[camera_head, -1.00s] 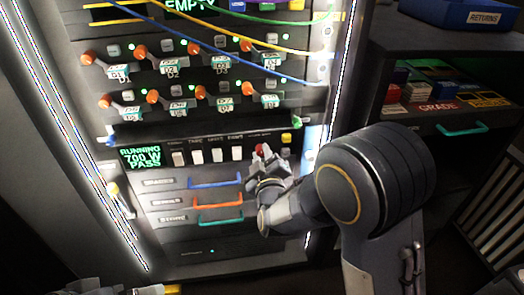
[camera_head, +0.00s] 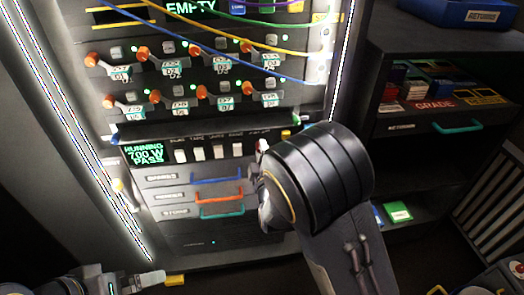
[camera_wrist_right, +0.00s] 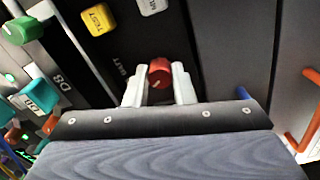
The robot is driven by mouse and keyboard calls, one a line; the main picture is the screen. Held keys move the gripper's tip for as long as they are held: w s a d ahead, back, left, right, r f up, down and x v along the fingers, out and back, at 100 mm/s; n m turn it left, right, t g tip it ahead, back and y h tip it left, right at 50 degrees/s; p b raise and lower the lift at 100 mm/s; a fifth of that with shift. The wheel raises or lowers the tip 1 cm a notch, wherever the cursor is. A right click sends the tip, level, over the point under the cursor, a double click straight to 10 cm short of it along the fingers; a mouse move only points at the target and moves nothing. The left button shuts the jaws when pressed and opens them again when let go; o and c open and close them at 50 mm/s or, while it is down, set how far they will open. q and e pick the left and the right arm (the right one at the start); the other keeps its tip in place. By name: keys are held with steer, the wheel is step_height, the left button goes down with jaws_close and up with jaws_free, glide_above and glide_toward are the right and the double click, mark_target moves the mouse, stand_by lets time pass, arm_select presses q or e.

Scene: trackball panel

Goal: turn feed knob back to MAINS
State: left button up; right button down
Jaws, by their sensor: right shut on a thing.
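The feed knob is a small red knob (camera_wrist_right: 160,71) on the dark panel strip in the right wrist view. A label that seems to read BATT is beside it on the left; I see no MAINS label. My right gripper (camera_wrist_right: 158,84) has its two pale fingers on either side of the knob and is shut on it. In the head view my right gripper (camera_head: 263,150) is at the right end of the switch row, mostly hidden by my own arm. My left gripper (camera_head: 150,279) is low at the left, away from the knob; its jaw gap is unclear.
A yellow TEST button (camera_wrist_right: 98,19) and a white button (camera_wrist_right: 152,5) are near the knob. White switches (camera_head: 217,152) stand left of it. Blue, orange and green drawer handles (camera_head: 218,196) project below. Cables (camera_head: 240,62) hang across the upper rack.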

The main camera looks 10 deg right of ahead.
stand_by(0.3)
steer(key=c, duration=1.2)
jaws_free()
steer(key=shift+s, duration=0.1)
steer(key=s, duration=0.7)
steer(key=shift+s+p, duration=0.35)
steer(key=shift+p, duration=0.1)
steer(key=shift+d, duration=0.1)
